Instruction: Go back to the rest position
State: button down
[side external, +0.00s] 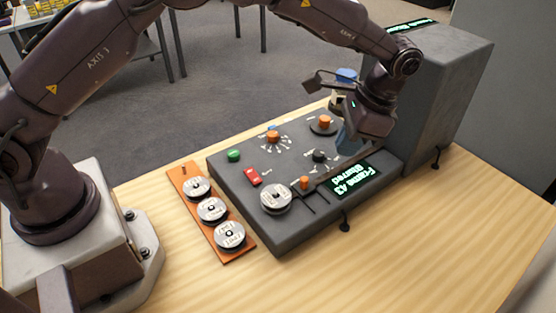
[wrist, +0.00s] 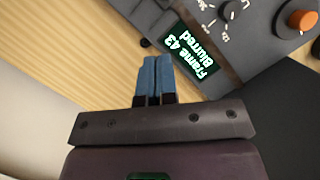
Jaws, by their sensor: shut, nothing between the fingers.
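My gripper (wrist: 156,80) shows in the wrist view with its two blue fingers together and nothing between them. In the side view my gripper (side external: 347,140) hangs over the right part of a dark control panel (side external: 300,228), near its green display. I cannot tell in the side view how far above the panel the fingertips are. The display (side external: 354,181) reads "Frame 43 Blurred", and it also shows in the wrist view (wrist: 196,47).
A tall grey box (side external: 440,90) stands right of my gripper. An orange tray (side external: 183,184) holds three reels. The wooden table (side external: 400,260) is clear in front.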

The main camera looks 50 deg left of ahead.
jog(key=s+a+r+n+t, duration=0.2)
jog(key=s+a+r, duration=0.3)
jog(key=s, duration=0.3)
jog(key=s+a+r+n+t+h, duration=0.1)
jog(key=s+a+r+n+t, duration=0.1)
jog(key=s+a+r, duration=0.3)
jog(key=s+a+r+n+t+h, duration=0.1)
jog(key=s+a+r+n+t, duration=0.2)
jog(key=s+r, duration=0.5)
jog(key=s+a+t, duration=0.1)
jog(key=s+a, duration=0.1)
jog(key=s, duration=0.2)
jog(key=shift+s+a, duration=0.15)
jog(key=shift+s, duration=0.2)
jog(key=shift+r, duration=0.1)
